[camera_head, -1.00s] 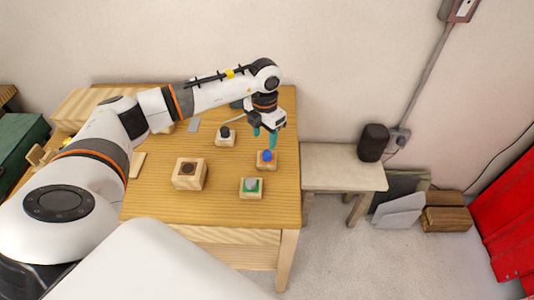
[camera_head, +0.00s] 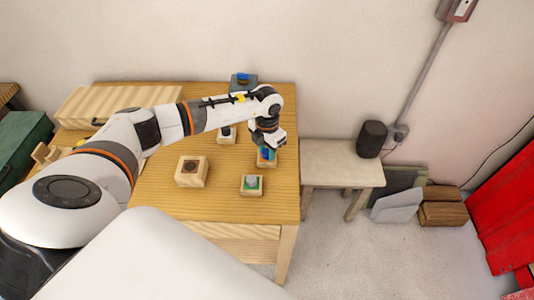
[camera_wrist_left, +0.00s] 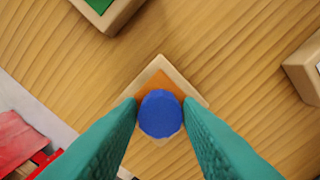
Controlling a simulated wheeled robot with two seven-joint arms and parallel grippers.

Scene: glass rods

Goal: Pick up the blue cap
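The blue cap (camera_head: 265,152) sits on a wooden block with an orange top (camera_head: 267,162) near the table's right edge. In the left wrist view the blue cap (camera_wrist_left: 160,114) shows as a round disc over the orange square (camera_wrist_left: 161,80). My left gripper (camera_head: 266,151) points down at the cap and partly hides it in the head view. Its teal fingers (camera_wrist_left: 160,108) stand apart, one on each side of the cap, with hardly any gap; contact cannot be told. The cap is still on its block. My right gripper is not in view.
A green-topped block (camera_head: 251,185) stands in front, and a block with a dark brown top (camera_head: 191,172) to the left. Another block (camera_head: 226,135) is behind. A side table (camera_head: 330,177) with a black cylinder (camera_head: 371,139) is to the right.

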